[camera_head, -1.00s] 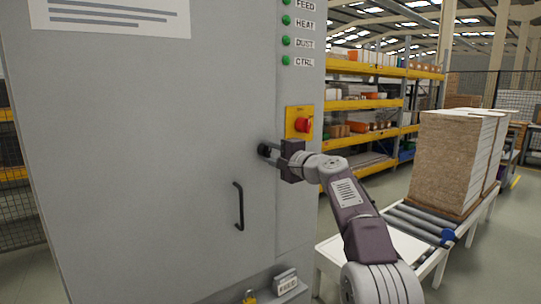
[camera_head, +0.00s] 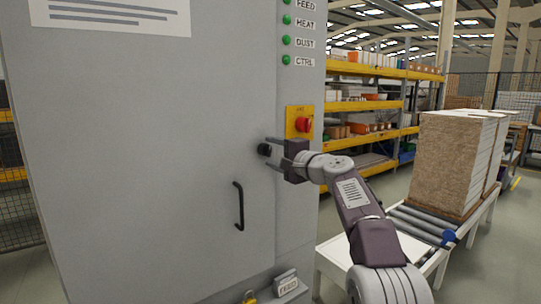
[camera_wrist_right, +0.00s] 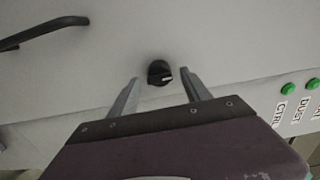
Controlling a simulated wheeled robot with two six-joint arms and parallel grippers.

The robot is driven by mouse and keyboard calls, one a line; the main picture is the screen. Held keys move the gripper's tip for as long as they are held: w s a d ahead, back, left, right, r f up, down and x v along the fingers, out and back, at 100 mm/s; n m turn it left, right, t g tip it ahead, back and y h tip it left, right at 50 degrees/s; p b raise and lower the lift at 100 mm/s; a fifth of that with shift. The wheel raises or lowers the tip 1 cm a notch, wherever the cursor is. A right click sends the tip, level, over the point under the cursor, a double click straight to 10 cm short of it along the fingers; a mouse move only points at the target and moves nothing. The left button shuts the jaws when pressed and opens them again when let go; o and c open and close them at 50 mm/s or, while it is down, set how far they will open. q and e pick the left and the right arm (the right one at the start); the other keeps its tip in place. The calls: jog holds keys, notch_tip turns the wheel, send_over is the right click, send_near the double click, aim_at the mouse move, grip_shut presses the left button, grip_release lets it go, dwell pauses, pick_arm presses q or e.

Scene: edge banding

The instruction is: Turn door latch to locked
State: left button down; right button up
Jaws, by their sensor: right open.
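The door latch is a round black knob (camera_head: 264,149) on the grey cabinet door (camera_head: 140,150), to the upper right of the door handle. In the wrist view the gripper (camera_wrist_right: 160,90) has a finger on each side of the latch, with clear gaps between. Whether the fingertips reach around the knob cannot be told. My left gripper is not in view.
A black bar handle (camera_head: 239,206) sticks out below the latch. A red emergency button (camera_head: 304,125) on a yellow plate sits close above my right gripper. Green lamps (camera_head: 287,40) are higher up. A roller conveyor (camera_head: 420,222) with stacked boards stands at right.

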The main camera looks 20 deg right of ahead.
jog(key=b+v, duration=0.2)
jog(key=v, duration=0.5)
jog(key=shift+s+b, duration=0.3)
jog(key=shift+s, duration=0.1)
